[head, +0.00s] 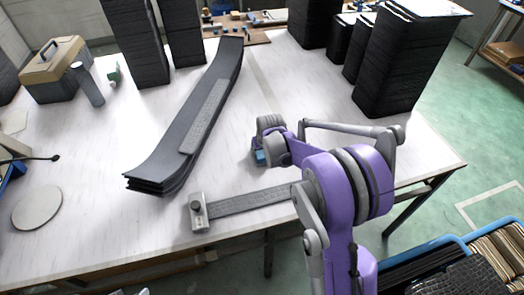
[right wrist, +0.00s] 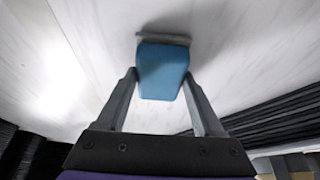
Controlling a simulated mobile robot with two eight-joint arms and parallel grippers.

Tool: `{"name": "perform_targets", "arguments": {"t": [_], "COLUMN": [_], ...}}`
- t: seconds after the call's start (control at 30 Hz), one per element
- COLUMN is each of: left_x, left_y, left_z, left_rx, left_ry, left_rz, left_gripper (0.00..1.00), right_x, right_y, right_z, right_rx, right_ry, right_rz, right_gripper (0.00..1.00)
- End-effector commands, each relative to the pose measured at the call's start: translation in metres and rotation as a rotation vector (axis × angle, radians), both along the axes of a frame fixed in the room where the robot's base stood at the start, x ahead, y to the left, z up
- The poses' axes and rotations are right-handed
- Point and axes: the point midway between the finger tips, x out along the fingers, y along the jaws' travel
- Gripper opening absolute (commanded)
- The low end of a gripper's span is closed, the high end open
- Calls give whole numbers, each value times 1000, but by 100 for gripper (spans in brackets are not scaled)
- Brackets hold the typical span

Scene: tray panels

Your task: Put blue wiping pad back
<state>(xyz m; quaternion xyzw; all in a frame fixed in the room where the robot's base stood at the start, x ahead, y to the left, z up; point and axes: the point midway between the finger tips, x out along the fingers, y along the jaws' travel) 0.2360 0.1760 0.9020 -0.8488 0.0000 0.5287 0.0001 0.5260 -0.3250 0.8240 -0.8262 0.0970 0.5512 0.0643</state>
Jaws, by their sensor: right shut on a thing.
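The blue wiping pad (head: 261,157) is at my right gripper (head: 264,147), over the white table right of the middle. In the right wrist view the blue pad (right wrist: 162,72) sits between the two fingers of the right gripper (right wrist: 160,82), which is shut on it. A thin grey strip shows along the pad's far edge, with a dark shadow beside it on the white surface. I cannot tell whether the pad touches the table. My left gripper is not in view.
Long curved dark panels (head: 170,158) lie stacked left of the gripper. A steel ruler with a square block (head: 199,211) lies in front. Tall black stacks (head: 392,65) stand at the back right. A toolbox (head: 52,70) and a round disc (head: 37,207) are at left.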

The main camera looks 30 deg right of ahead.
Motion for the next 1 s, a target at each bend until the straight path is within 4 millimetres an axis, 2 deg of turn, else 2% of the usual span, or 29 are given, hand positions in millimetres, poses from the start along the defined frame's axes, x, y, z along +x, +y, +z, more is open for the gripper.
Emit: {"name": "perform_targets", "arguments": {"t": [0.13, 0.17, 0.3, 0.33, 0.6, 0.73, 0.87, 1.0], "left_x": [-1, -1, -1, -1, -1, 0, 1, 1], "left_y": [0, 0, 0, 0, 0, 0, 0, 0], "left_z": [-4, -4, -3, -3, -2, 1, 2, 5], "left_rx": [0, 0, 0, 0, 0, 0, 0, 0], "left_ry": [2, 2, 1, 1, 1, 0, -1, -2], "left_rz": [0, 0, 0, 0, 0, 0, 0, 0], "left_gripper": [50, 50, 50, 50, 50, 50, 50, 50], "right_x": [0, 0, 0, 0, 0, -2, -11, -22], "right_y": [0, 0, 0, 0, 0, 0, 3, 5], "right_z": [-4, -4, -3, -3, -2, 6, 27, 56], "right_rx": [0, 0, 0, 0, 0, 0, 0, 0], "right_ry": [0, 0, 0, 0, 0, 0, 0, 0], "right_rz": [0, 0, 0, 0, 0, 0, 0, 1], "right_gripper": [17, 71, 96, 99, 99, 99, 99, 99]}}
